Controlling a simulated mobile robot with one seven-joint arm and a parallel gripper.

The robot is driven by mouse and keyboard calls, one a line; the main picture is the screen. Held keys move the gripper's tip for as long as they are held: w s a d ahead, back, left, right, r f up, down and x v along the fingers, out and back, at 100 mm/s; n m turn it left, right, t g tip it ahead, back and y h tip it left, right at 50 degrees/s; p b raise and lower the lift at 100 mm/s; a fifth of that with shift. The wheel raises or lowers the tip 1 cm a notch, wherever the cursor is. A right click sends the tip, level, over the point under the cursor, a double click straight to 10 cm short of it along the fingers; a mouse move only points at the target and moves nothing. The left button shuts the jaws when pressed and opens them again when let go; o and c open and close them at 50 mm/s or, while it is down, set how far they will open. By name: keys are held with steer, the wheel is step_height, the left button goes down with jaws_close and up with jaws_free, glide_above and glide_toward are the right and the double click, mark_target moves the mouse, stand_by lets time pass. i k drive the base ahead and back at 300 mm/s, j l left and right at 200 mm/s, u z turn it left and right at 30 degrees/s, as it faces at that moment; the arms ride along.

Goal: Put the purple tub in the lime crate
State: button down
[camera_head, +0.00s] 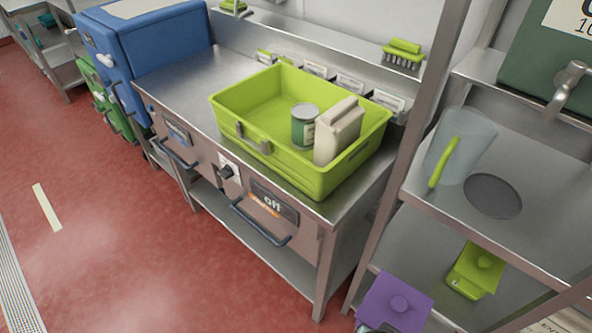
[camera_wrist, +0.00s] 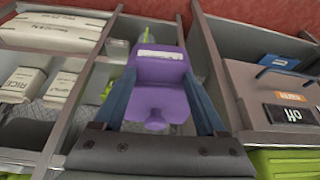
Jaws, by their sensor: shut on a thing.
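The purple tub (camera_head: 396,303) is at the bottom edge of the head view, in front of the shelving. In the wrist view the purple tub (camera_wrist: 161,72) sits between the two fingers of my gripper (camera_wrist: 159,82), which is shut on it. The gripper is mostly hidden or out of frame in the head view. The lime crate (camera_head: 292,167) stands open on the steel counter, up and left of the tub. It holds a green can (camera_head: 304,126) and a beige carton (camera_head: 338,131). A lime corner, likely the crate (camera_wrist: 284,163), shows at the lower right of the wrist view.
The steel counter (camera_head: 190,80) has a blue box (camera_head: 150,45) at its far left. On the right, shelving posts (camera_head: 420,110) stand between crate and tub side. A pitcher (camera_head: 460,148) and a lime tub (camera_head: 476,268) are on the shelves. Red floor at left is free.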

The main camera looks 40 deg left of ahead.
mark_target(268, 125)
steer(key=j+u, duration=0.45)
steer(key=j, duration=0.2)
steer(key=i+j+u, duration=0.15)
steer(key=j+u, duration=0.3)
steer(key=j, duration=0.15)
